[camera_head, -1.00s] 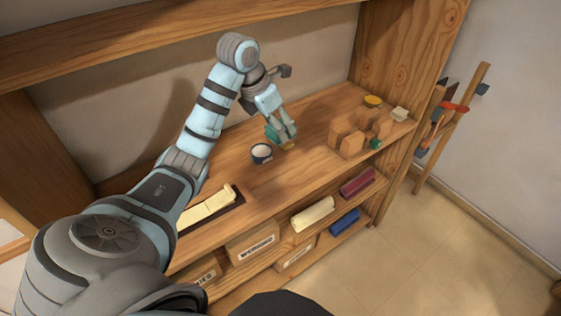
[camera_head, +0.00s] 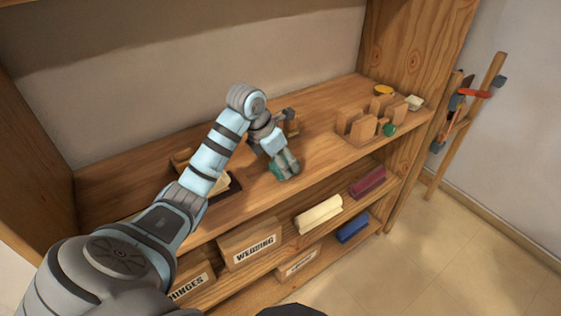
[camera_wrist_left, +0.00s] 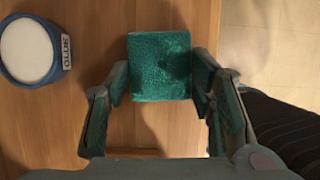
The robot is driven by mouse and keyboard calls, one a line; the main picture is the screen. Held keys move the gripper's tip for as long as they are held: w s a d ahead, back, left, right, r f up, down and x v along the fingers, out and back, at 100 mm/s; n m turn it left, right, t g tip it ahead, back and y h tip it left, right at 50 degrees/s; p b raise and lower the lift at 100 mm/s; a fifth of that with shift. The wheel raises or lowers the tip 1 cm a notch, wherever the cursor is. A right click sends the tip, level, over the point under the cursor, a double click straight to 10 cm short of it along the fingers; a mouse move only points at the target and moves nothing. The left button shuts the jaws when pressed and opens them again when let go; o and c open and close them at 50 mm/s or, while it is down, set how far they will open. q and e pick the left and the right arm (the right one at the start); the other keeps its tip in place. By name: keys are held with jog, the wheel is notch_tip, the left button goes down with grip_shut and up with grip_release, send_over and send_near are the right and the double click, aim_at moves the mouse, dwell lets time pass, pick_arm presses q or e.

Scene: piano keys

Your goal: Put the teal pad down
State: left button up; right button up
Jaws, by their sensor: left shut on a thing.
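The teal pad (camera_wrist_left: 160,66) is a square, fuzzy-looking block between the fingers of my left gripper (camera_wrist_left: 160,90) in the left wrist view. The fingers are shut on its sides, and their inner faces are teal too. In the head view my left gripper (camera_head: 287,168) points down low over the front part of the wooden shelf top (camera_head: 310,150). The pad is hard to tell from the fingers there. I cannot tell whether its underside touches the wood. My right gripper is not in view.
A blue cup labelled glue (camera_wrist_left: 60,52) stands left of the pad. A wooden slotted holder (camera_head: 362,124) and a green round thing (camera_head: 390,129) sit to the right. The shelf's front edge (camera_wrist_left: 214,30) is close to the pad's right. Rolls and labelled boxes (camera_head: 250,250) fill lower shelves.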

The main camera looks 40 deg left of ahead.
pick_arm(q)
jog(key=o, duration=1)
jog(key=shift+f, duration=0.1)
jog(key=shift+f+b, duration=0.15)
jog(key=shift+b, duration=0.2)
jog(key=p+v, duration=0.5)
jog(key=v, duration=0.9)
jog(key=shift+s+d+r+p, duration=0.15)
jog(key=shift+s+r+p, duration=0.1)
jog(key=shift+p, duration=0.15)
